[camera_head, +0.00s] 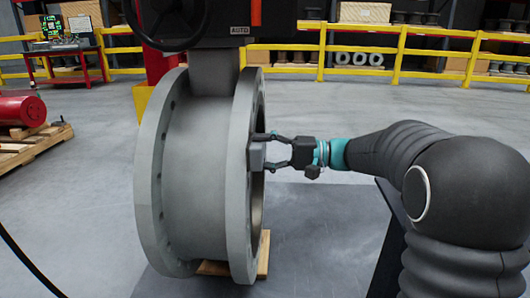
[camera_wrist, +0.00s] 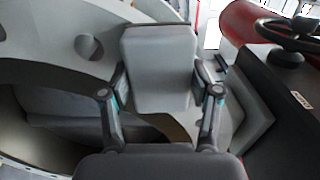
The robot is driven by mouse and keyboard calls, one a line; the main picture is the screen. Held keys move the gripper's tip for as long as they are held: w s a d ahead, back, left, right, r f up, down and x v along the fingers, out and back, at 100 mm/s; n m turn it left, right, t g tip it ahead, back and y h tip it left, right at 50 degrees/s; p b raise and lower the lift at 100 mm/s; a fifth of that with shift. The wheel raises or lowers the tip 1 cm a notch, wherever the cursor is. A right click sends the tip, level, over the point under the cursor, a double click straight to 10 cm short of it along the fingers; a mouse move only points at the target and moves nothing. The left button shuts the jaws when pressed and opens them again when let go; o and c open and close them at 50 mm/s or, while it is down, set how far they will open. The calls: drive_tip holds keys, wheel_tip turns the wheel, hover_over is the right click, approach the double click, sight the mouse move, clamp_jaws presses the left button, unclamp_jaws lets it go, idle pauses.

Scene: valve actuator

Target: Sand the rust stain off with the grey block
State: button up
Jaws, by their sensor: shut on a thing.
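My gripper (camera_head: 262,151) is shut on the grey block (camera_head: 257,157) at the right-hand flange (camera_head: 239,200) of the big grey valve (camera_head: 195,150). In the wrist view the block (camera_wrist: 158,68) sits between the two fingers of my gripper (camera_wrist: 160,85), its broad face toward the camera. The block is at the flange face, near the rim of the bore; I cannot tell whether it touches. I cannot clearly make out the rust stain; the block and gripper cover part of the flange.
The valve stands on a wooden support (camera_head: 264,256) over a dark floor mat (camera_head: 320,225). A black handwheel (camera_head: 167,42) and an actuator housing (camera_head: 230,28) are above it. A red cylinder (camera_head: 22,110) lies on a pallet at left. Yellow railing (camera_head: 390,50) runs behind.

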drive_tip(key=shift+s+a+r+p, duration=0.15)
drive_tip(key=shift+r+p, duration=0.25)
drive_tip(key=shift+r, duration=0.35)
drive_tip(key=shift+c, duration=0.4)
drive_tip(key=shift+w, duration=0.2)
drive_tip(key=shift+w+d+p, duration=0.15)
drive_tip(key=shift+w+p, duration=0.15)
drive_tip(key=shift+w, duration=0.4)
drive_tip(key=shift+w+d+p, duration=0.1)
drive_tip(key=shift+w+p, duration=0.15)
drive_tip(key=shift+w, duration=0.45)
drive_tip(key=shift+w+a+p, duration=0.15)
drive_tip(key=shift+w+p, duration=1.05)
drive_tip(key=shift+w, duration=1.4)
drive_tip(key=shift+w+f, duration=0.15)
drive_tip(key=shift+w, duration=0.15)
